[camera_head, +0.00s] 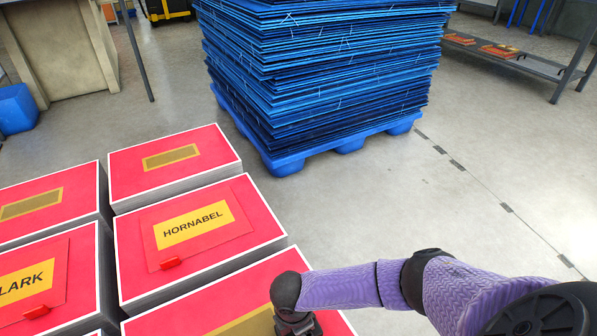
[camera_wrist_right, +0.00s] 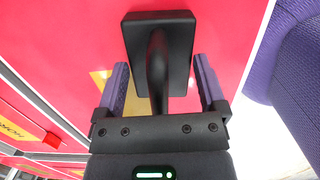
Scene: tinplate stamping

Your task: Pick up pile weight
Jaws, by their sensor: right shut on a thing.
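The pile weight (camera_wrist_right: 180,40), a black rectangular block with an upright black handle, shows in the right wrist view over a red sheet with a yellow panel. My right gripper (camera_wrist_right: 160,85) is shut on its handle, which stands between the two purple-grey fingers. From this angle I cannot tell whether the block touches the sheet. In the head view my right gripper (camera_head: 297,324) is at the bottom edge, over the nearest red pile (camera_head: 250,290); the weight is not clearly seen there. My left gripper is not in view.
Several red-topped piles stand at left, including the HORNABEL pile (camera_head: 135,235) with a small red piece (camera_head: 171,263) on it. A tall blue sheet stack sits on a blue pallet (camera_head: 287,165) behind. The floor (camera_head: 470,190) at right is clear.

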